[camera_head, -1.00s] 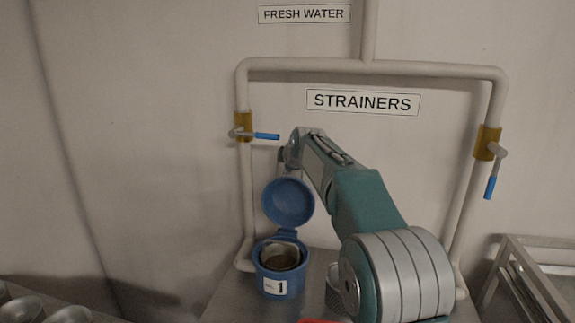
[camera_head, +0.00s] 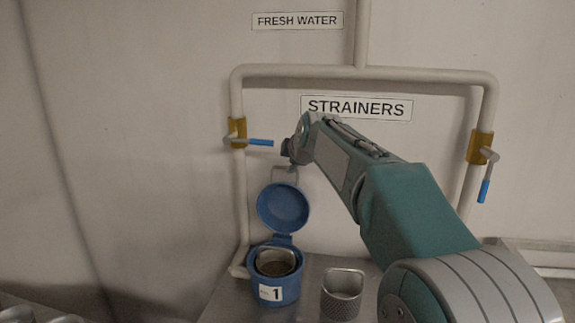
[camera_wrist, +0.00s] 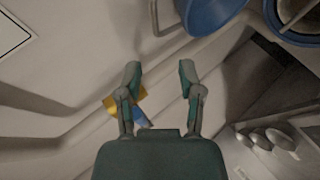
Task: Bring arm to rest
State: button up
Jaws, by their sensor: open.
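My arm reaches across the head view from the lower right, raised and bent, with its wrist end above the blue strainer housing (camera_head: 289,290). My gripper (camera_wrist: 160,76) is open in the wrist view, with its two fingers apart and nothing between them. The gripper is hard to make out in the head view. The housing is marked 1, its round blue lid (camera_head: 283,208) stands open, and a metal basket (camera_head: 276,262) sits inside it. The housing and lid also show at the top right of the wrist view.
A separate mesh basket (camera_head: 341,295) stands on the metal counter (camera_head: 317,266), right of the housing. The left valve handle (camera_head: 261,142) is horizontal, close to my wrist. The right valve handle (camera_head: 485,190) points down. Pipes frame the wall. Metal bowls show at lower left.

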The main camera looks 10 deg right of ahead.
jog(key=shift+s+r, duration=0.15)
jog(key=shift+s, duration=0.15)
